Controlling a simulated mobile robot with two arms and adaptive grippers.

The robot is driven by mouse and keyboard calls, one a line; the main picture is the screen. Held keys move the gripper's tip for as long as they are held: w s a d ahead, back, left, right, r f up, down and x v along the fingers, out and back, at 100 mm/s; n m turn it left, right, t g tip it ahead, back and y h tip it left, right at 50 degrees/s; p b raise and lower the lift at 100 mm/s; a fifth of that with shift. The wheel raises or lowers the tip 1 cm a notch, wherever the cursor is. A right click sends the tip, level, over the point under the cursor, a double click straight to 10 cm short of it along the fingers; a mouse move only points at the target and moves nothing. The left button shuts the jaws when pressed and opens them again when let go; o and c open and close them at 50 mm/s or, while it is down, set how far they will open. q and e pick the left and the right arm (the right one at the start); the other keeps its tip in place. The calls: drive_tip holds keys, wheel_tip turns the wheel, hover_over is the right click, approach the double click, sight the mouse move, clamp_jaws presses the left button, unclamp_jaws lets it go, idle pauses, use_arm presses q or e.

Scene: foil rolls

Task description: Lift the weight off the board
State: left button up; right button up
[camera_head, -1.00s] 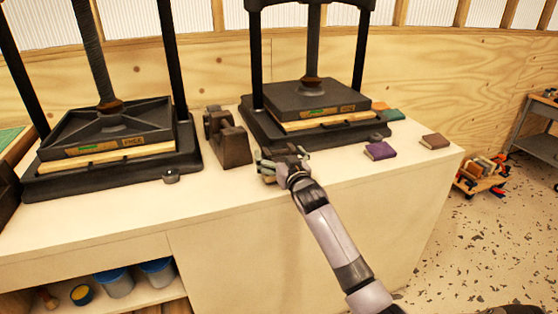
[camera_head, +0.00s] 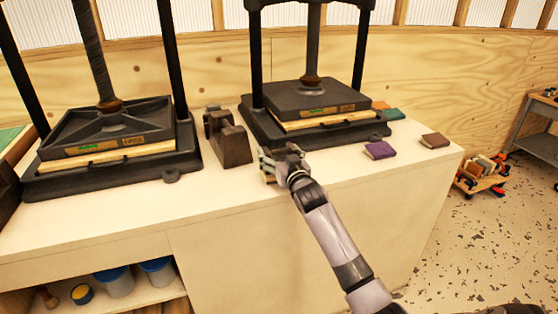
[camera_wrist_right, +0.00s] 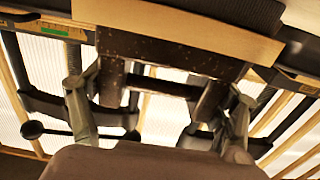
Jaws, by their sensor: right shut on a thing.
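My right gripper (camera_head: 266,165) is at the front edge of the bench, just right of a dark brown stand-like block. In the right wrist view its two fingers (camera_wrist_right: 158,108) stand apart on either side of a dark, speckled piece with a crossbar, which I take as the weight (camera_wrist_right: 165,52); the gripper is shut on it. A pale wooden strip, perhaps the board (camera_wrist_right: 190,24), crosses above the weight in that view. In the head view the gripper hides most of what it holds, and I cannot tell whether weight and board touch. My left gripper is not in view.
The dark brown block (camera_head: 230,145) stands between a left press (camera_head: 110,125) and a right press (camera_head: 318,98). A purple book (camera_head: 380,150) and a brown book (camera_head: 435,140) lie to the right. The bench front (camera_head: 300,185) is mostly clear.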

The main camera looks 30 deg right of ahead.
drive_tip(key=c, duration=0.7)
drive_tip(key=shift+r, duration=0.3)
